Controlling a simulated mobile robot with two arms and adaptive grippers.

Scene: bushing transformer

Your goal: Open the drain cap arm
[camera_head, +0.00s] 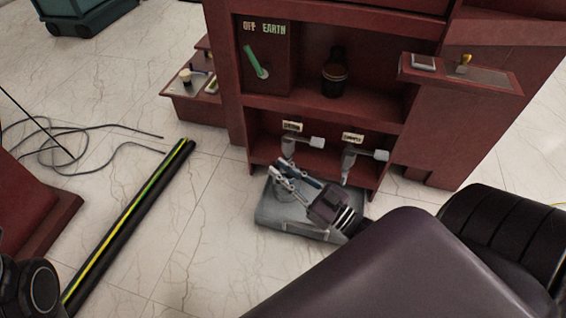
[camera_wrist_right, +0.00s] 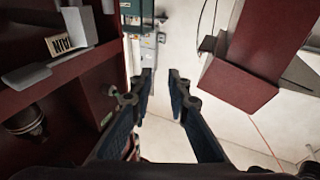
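Two grey valves with pale square ends hang in the lower bay of the red cabinet, each under a small label. The left label seems to read DRAIN, and the left valve (camera_head: 295,144) is below it. The right valve (camera_head: 358,156) is under the other label, which is too small to read surely. In the wrist view the label (camera_wrist_right: 60,43) and a grey valve part (camera_wrist_right: 76,26) are at upper left. My right gripper (camera_head: 281,175) is just below and in front of the left valve, apart from it. Its fingers (camera_wrist_right: 161,76) are spread and empty.
A grey box (camera_head: 268,216) lies on the floor under my right gripper. The cabinet (camera_head: 228,70) has side walls and a shelf around the valves. A ledge (camera_head: 465,75) juts out at right. A black and yellow bar (camera_head: 130,225) and cables (camera_head: 95,142) lie left.

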